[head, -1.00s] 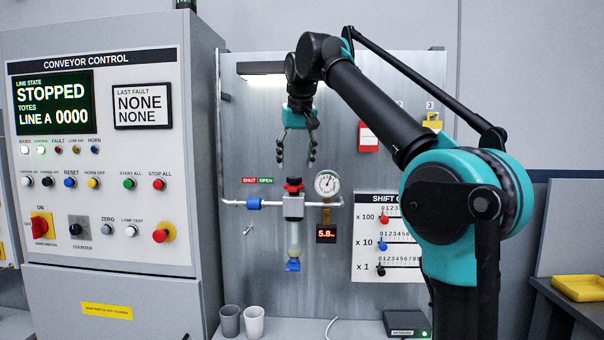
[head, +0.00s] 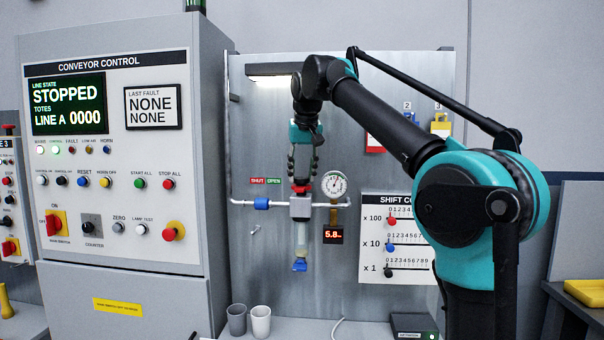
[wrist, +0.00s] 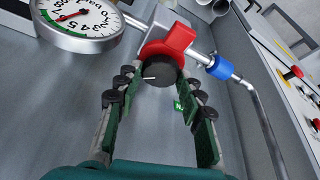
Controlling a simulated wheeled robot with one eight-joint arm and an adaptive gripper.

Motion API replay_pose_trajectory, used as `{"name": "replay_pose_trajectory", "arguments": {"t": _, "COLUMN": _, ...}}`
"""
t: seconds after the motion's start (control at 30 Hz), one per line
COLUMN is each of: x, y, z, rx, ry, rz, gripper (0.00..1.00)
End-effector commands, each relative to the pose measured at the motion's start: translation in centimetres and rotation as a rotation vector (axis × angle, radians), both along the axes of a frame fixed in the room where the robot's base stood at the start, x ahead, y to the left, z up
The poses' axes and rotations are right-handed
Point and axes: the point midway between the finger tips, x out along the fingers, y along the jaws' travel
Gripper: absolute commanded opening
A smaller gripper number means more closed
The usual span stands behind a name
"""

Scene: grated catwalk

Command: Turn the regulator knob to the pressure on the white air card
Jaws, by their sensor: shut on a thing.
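The regulator (head: 300,207) sits in the pipe on the grey back panel, with a red collar and a dark knob (wrist: 160,71) on top that bears a white pointer line. My gripper (head: 302,176) points down over it. In the wrist view the fingers of my gripper (wrist: 161,88) stand on both sides of the knob and are shut on it. The round gauge (head: 334,184) is right of the regulator; its dial also shows in the wrist view (wrist: 80,18). The red digital display (head: 333,235) reads 5.8. I cannot make out a white air card.
A blue pipe fitting (head: 262,203) is left of the regulator, below the SHUT/OPEN label (head: 265,181). The conveyor control cabinet (head: 115,280) stands at the left. A shift board (head: 372,265) with sliders is at the right. Two cups (head: 260,322) stand on the ledge below.

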Motion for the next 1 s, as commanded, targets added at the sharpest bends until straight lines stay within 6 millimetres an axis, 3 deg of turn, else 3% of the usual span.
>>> {"name": "replay_pose_trajectory", "arguments": {"t": 0.47, "x": 0.03, "y": -0.14, "z": 0.02, "rx": 0.001, "ry": 0.0, "rz": 0.082, "gripper": 0.09}}
{"name": "replay_pose_trajectory", "arguments": {"t": 1.0, "x": 0.35, "y": -0.49, "z": 0.03, "rx": 0.002, "ry": -0.001, "rz": 0.542, "gripper": 0.09}}
